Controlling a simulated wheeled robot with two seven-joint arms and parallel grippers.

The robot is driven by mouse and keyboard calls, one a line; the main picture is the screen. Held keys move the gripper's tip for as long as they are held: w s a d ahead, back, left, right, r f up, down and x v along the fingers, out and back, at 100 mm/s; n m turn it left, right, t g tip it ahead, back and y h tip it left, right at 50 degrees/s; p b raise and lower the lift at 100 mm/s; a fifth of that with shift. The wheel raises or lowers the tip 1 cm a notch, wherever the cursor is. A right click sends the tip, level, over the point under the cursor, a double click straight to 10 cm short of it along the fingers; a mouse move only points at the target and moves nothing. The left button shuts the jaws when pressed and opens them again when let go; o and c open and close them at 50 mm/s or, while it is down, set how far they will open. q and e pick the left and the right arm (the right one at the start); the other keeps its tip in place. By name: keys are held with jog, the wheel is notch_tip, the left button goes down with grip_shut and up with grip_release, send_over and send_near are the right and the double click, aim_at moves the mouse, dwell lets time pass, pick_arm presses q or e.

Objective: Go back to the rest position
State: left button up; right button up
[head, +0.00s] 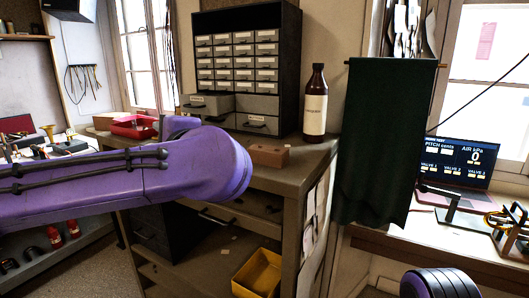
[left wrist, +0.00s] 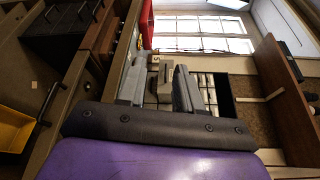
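My left arm (head: 130,180) reaches across the left of the head view toward the drawer cabinet, and its purple wrist hides the gripper there. In the left wrist view my left gripper (left wrist: 160,82) has its two grey fingers apart, with a grey drawer front showing between and beyond them. I see nothing clasped in it. In the head view, one lower drawer (head: 208,104) of the dark cabinet (head: 292,60) stands pulled out a little. A purple and black part of my right arm (head: 440,284) shows at the bottom right; its gripper is out of view.
The cabinet stands on a workbench (head: 300,175) with a brown bottle (head: 315,105), a brownish block (head: 269,155) and a red case (head: 134,126). A yellow bin (head: 258,273) sits below. A green cloth (head: 385,140) hangs right; a laptop (head: 456,160) stands beyond it.

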pick_arm(q)
jog(key=w+d+f+m+t+h, duration=0.2)
jog(key=w+d+f+m+h, duration=0.15)
jog(key=f+m, duration=0.9)
jog(key=w+d+f+m+t+h, duration=0.3)
jog(key=f+m, duration=0.4)
jog(key=m, duration=1.1)
jog(key=s+f+m+g+h, duration=0.25)
jog(key=f+m, duration=0.35)
jog(key=f, duration=0.5)
jog(key=s+f+m+g+h, duration=0.2)
jog(key=s+f+m, duration=0.2)
jog(key=f+m, duration=0.5)
jog(key=s+a+f+m+g, duration=0.2)
jog(key=s+a+f+g, duration=0.15)
jog(key=s+f, duration=0.45)
jog(key=s+a+f+m+g, duration=0.25)
jog(key=s+a+f, duration=0.25)
jog(key=f, duration=0.5)
jog(key=s+a+f+m+g+y, duration=0.1)
jog(key=s+a+f+g, duration=0.1)
jog(key=s+a, duration=0.3)
jog(key=s+a+f+m+g+y, duration=0.1)
jog(key=s+a+f, duration=0.4)
jog(key=s, duration=0.7)
jog(key=shift+s+a+m+g+y, duration=0.15)
jog(key=shift+s+m+g+y, duration=0.2)
jog(key=shift+g+y, duration=0.4)
